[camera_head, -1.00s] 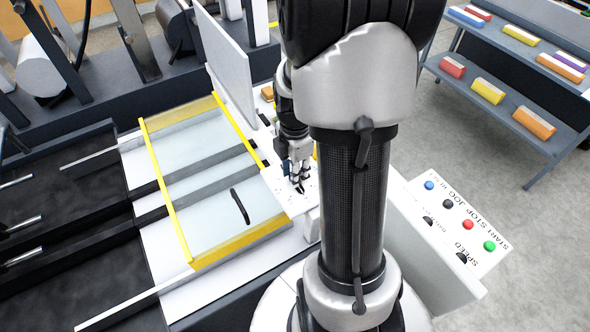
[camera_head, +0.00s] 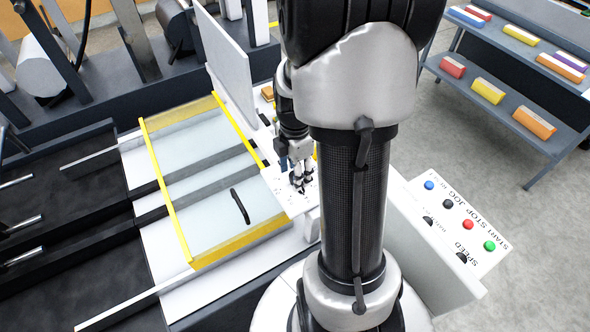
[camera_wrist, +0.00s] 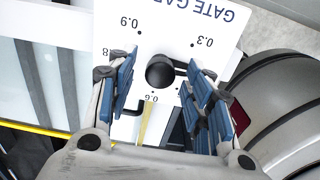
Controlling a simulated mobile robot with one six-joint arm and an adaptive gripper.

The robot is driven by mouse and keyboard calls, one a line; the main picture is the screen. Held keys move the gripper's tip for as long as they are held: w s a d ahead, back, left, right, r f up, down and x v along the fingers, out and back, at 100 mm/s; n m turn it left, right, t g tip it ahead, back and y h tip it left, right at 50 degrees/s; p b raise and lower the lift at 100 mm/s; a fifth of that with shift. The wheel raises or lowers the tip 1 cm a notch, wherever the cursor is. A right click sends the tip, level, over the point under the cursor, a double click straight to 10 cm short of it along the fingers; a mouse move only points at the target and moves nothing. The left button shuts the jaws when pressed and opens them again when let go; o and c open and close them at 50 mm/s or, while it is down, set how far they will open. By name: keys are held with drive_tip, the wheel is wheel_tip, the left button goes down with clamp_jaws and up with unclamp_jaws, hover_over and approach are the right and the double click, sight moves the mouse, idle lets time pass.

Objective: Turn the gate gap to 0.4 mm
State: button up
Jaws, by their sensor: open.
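The white gate gap panel (camera_wrist: 116,38) fills the upper middle of the wrist view, its lettering upside down. It carries marks such as 0.9, 0.3 and 0.6 around a dark round knob (camera_wrist: 160,72). My gripper (camera_wrist: 162,88) is open, with its blue-padded fingers on either side of the knob in this view. I cannot tell whether either finger touches it. The knob's setting cannot be read clearly. In the head view my gripper (camera_head: 300,181) is over the white panel (camera_head: 297,207), and my arm hides part of the area.
A clear cover with a yellow frame (camera_head: 174,205) lies left of the panel, and an upright pale guard (camera_head: 228,62) stands behind. A button console (camera_head: 462,222) is at right. A shelf rack (camera_head: 520,95) with coloured boxes stands beyond open floor.

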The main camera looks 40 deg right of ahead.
wheel_tip(320, 180, up, 12)
idle(0.6)
idle(0.4)
drive_tip(key=s+a+r+m+t, duration=0.2)
drive_tip(key=s+a+r+m, duration=0.1)
drive_tip(key=a+m, duration=0.3)
drive_tip(key=s+a+r+m+t, duration=0.2)
drive_tip(key=a+r+m, duration=0.2)
drive_tip(key=a, duration=0.4)
drive_tip(key=s+a+r+m+t, duration=0.2)
drive_tip(key=s+a+r+m, duration=0.1)
drive_tip(key=a+m, duration=0.3)
wheel_tip(320, 180, down, 9)
drive_tip(key=s+g+b, duration=0.1)
drive_tip(key=b, duration=0.5)
drive_tip(key=shift+s+a+f+n+b, duration=0.2)
drive_tip(key=shift+n+b, duration=0.1)
drive_tip(key=shift+b, duration=0.1)
